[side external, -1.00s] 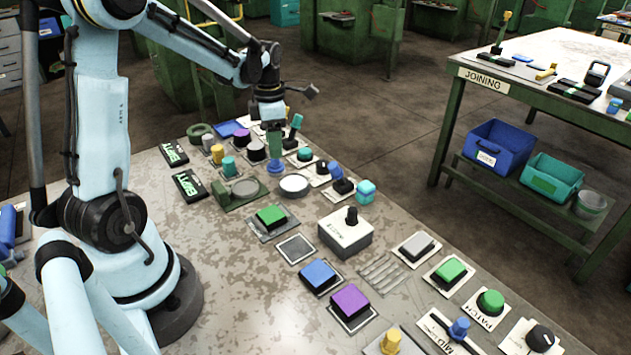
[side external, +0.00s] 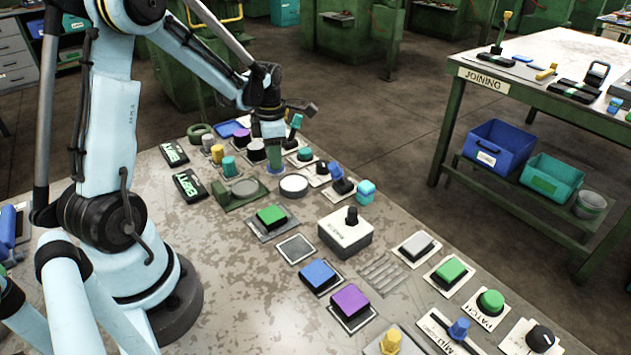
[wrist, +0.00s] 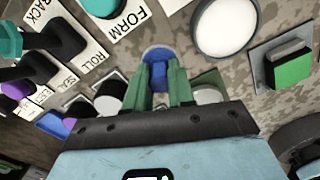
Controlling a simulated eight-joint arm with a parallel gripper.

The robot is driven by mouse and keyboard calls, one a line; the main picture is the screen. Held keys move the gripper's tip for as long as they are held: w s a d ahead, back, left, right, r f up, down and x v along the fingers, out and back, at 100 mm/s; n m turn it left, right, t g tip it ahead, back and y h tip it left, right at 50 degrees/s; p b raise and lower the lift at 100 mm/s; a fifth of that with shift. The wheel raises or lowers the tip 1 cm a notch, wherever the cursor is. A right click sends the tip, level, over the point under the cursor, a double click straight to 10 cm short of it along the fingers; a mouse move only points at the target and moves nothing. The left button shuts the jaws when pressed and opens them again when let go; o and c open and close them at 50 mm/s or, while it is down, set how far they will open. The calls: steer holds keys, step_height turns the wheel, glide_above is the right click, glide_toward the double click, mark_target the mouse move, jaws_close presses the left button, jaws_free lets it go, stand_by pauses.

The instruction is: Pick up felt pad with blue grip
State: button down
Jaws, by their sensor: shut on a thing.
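My gripper (wrist: 161,76) points down with its green fingers close together around the blue grip (wrist: 156,53) of the felt pad. It is shut on that grip. In the side external view my gripper (side external: 275,158) is low over the work table, and only a little of the blue grip (side external: 276,171) shows under the fingers. The felt itself is hidden beneath the grip and fingers. I cannot tell whether it touches the table.
A round white-topped disc (side external: 293,184) stands close by, and a green block (side external: 271,215) lies nearer the camera. Small knobbed tools on labelled cards (wrist: 60,45) crowd the other side. A white box with a black knob (side external: 345,233) stands farther right.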

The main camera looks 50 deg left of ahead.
steer(key=shift+r, duration=0.15)
step_height(320, 180, up, 4)
steer(key=shift+f, duration=0.2)
steer(key=d+r, duration=0.7)
steer(key=d, duration=0.4)
steer(key=shift+s+d, duration=0.25)
steer(key=shift+d, duration=0.1)
steer(key=c, duration=1.6)
jaws_free()
jaws_close()
